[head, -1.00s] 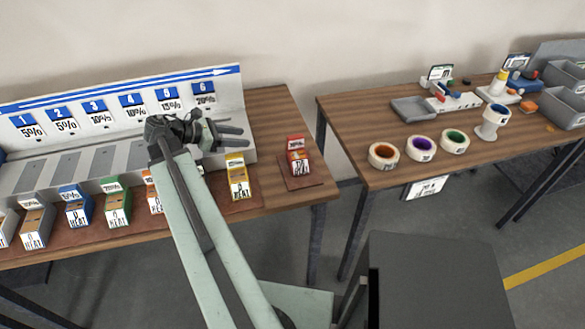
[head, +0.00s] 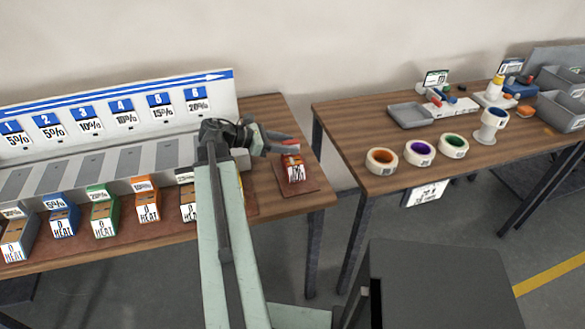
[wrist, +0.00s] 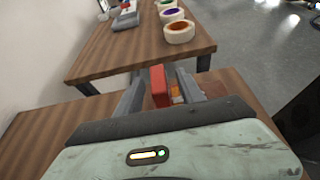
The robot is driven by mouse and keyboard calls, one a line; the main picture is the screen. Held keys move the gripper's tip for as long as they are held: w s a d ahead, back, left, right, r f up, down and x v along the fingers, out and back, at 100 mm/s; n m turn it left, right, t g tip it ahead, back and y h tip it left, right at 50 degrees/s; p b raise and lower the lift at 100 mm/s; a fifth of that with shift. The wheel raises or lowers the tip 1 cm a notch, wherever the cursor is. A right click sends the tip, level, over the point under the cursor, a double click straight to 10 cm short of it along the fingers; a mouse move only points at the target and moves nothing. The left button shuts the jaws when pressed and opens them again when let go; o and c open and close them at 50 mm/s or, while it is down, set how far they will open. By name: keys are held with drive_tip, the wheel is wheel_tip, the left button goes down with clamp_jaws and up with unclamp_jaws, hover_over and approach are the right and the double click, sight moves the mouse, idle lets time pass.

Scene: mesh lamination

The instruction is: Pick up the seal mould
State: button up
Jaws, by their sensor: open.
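A small red block with a white label (head: 294,172), which I take to be the seal mould, stands on a brown mat (head: 312,182) at the right end of the left table. My gripper (head: 296,144) is open and its fingers reach over the block's upper part, partly hiding it. In the wrist view the red block (wrist: 159,80) shows between the two spread fingers, nearer the left one. I cannot tell whether either finger touches it.
Several similar coloured blocks, including a blue one (head: 63,217), stand in a row to the left before a numbered sign board (head: 110,120). Across a gap, the right table (head: 345,125) holds tape rolls (head: 381,160) and grey bins (head: 560,110).

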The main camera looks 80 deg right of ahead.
drive_tip(key=shift+x, duration=0.8)
clamp_jaws()
idle(0.7)
